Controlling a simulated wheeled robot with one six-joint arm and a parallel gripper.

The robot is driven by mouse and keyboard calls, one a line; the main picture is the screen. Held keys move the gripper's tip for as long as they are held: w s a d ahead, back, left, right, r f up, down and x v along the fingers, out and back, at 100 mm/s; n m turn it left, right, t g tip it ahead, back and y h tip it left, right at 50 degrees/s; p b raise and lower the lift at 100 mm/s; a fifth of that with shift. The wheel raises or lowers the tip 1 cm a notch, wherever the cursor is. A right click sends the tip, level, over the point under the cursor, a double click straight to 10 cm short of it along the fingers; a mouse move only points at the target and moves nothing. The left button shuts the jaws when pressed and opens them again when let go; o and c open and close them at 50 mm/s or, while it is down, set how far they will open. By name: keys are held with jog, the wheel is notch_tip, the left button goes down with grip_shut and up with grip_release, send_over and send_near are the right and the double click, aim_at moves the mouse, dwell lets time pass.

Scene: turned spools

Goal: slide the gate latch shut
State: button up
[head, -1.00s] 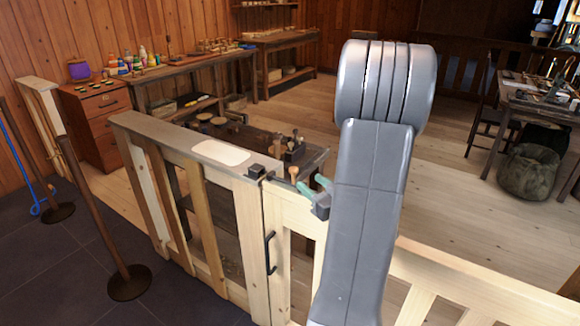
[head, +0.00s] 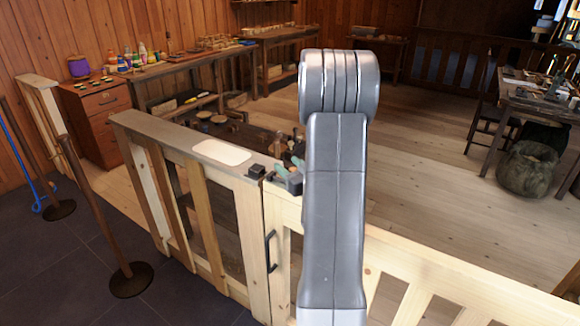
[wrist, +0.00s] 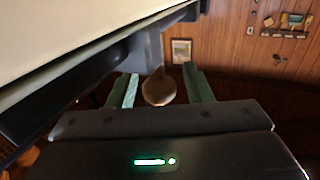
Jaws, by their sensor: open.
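The pale wooden gate (head: 283,215) has a black pull handle (head: 271,250) and stands against the fence section to its left. A black latch block (head: 256,171) sits on the fence's top rail beside the gap. My gripper (head: 288,167) is at the gate's top, just right of that block, its green fingers partly hidden by my arm. In the wrist view, a round wooden latch knob (wrist: 158,92) shows between the spread green fingers of my gripper (wrist: 161,76), with a gap visible on each side. The bolt's position is hidden in the head view.
A pale plate (head: 222,152) lies on the fence's top rail. Rope posts stand on the dark floor at left, one with a round base (head: 131,279). Workbenches and a drawer cabinet (head: 98,118) stand behind. Wooden floor is open at right, before a sack (head: 530,168).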

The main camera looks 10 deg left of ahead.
grip_shut()
jog(key=shift+w+a+b, duration=0.25)
jog(key=shift+a+b, duration=0.1)
jog(key=shift+a, duration=0.4)
jog(key=shift+w+a+b, duration=0.3)
jog(key=shift+a, duration=0.45)
jog(key=shift+w+a+b, duration=0.25)
jog(key=shift+a+b, duration=0.1)
jog(key=shift+a, duration=0.4)
jog(key=shift+r, duration=0.1)
jog(key=shift+c, duration=1.4)
grip_release()
jog(key=shift+o, duration=1.4)
jog(key=shift+w+a, duration=0.1)
